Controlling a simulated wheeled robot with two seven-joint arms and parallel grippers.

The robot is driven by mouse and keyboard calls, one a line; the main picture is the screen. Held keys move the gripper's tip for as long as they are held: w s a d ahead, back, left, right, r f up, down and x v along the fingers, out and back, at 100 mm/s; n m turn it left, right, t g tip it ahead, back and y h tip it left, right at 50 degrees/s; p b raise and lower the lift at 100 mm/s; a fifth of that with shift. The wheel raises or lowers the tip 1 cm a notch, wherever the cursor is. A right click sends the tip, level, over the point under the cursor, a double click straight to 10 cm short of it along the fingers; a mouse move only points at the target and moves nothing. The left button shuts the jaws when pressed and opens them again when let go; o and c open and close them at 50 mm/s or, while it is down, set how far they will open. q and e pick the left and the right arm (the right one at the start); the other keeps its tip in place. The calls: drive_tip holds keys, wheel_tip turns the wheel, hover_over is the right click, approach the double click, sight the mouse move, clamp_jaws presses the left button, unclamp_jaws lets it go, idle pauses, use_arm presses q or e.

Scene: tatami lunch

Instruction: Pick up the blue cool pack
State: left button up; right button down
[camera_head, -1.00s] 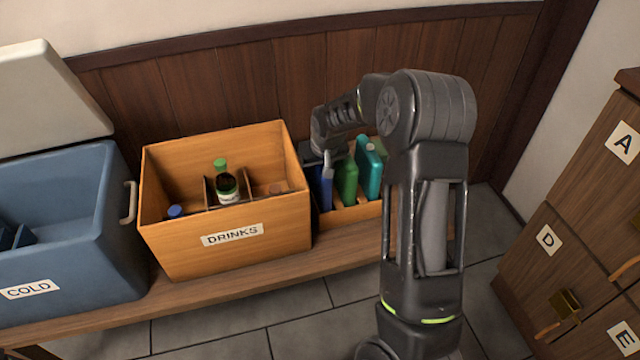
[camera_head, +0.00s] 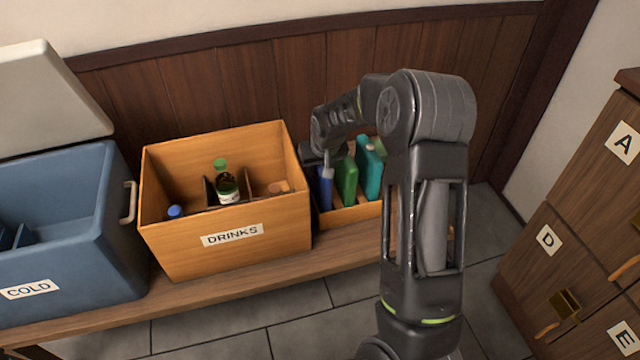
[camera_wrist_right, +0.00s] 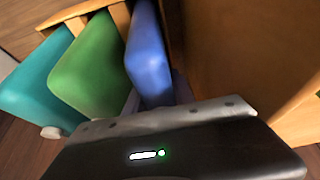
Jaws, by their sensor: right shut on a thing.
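The blue cool pack (camera_head: 326,188) stands upright at the left end of a small wooden rack, left of a green pack (camera_head: 347,182) and a teal pack (camera_head: 369,175). My right gripper (camera_head: 327,160) reaches down over the top of the blue pack and is shut on it. In the right wrist view the blue pack (camera_wrist_right: 148,55) runs down between the fingers (camera_wrist_right: 154,98), which are partly hidden behind the gripper body. The green pack (camera_wrist_right: 92,68) is close beside it. My left gripper is not in view.
The rack (camera_head: 352,215) stands against the right wall of the wooden DRINKS box (camera_head: 285,225), which holds bottles. A blue COLD box (camera_head: 75,245) with its lid open is at the left. Wooden drawers (camera_head: 590,215) stand at the right. The wood-panelled wall is behind.

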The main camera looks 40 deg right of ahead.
drive_tip(key=shift+r, duration=0.1)
idle(0.3)
use_arm(q)
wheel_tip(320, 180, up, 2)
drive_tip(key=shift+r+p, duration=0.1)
drive_tip(key=shift+p, duration=0.95)
use_arm(e)
wheel_tip(320, 180, up, 10)
drive_tip(key=shift+r, duration=0.25)
